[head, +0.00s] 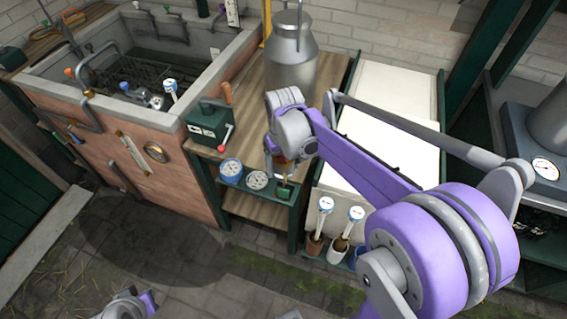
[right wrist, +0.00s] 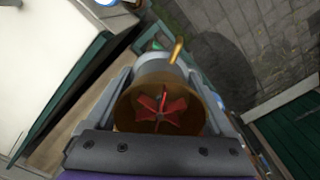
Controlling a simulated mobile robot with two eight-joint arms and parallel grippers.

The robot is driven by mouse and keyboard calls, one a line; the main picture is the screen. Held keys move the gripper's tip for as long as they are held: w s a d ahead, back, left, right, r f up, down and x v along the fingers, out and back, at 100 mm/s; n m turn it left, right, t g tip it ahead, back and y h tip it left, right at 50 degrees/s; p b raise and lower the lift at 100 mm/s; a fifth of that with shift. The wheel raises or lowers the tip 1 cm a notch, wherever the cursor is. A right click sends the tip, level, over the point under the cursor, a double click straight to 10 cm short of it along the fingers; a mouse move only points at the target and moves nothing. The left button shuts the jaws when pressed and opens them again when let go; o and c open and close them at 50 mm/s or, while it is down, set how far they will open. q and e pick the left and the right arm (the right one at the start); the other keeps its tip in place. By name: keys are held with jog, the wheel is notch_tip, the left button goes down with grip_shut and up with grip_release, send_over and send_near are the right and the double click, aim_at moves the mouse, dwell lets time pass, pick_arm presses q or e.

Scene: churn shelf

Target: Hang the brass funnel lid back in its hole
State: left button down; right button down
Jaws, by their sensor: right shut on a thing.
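My right gripper (head: 281,168) is shut on the brass funnel lid (right wrist: 128,112). It holds the lid over the front edge of the wooden bench. In the right wrist view the lid is a round brass rim between my two fingers, with a red, star-like vaned part (right wrist: 160,110) inside. A thin golden rod (right wrist: 177,50) sticks out beyond it. In the head view the lid is mostly covered by my gripper, and I cannot make out its hole. A grey and purple part of my left arm shows at the bottom left; whether its fingers are open is unclear.
A metal milk churn (head: 292,62) stands behind my right gripper on the bench. A green box with a crank (head: 208,124) and round dials (head: 231,168) are to the left. A stone-rimmed basin (head: 178,108) is farther left. Brushes in pots (head: 325,212) stand to the right.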

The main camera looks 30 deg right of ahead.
aim_at(283, 190)
jog(key=shift+f+b, duration=1.1)
jog(key=shift+f, duration=0.9)
jog(key=shift+f+b, duration=0.65)
jog(key=shift+f, duration=0.2)
jog(key=shift+f+b, duration=1.95)
jog(key=shift+f, duration=0.95)
grip_release()
jog(key=shift+r+p, duration=3.05)
jog(key=shift+r, duration=1.5)
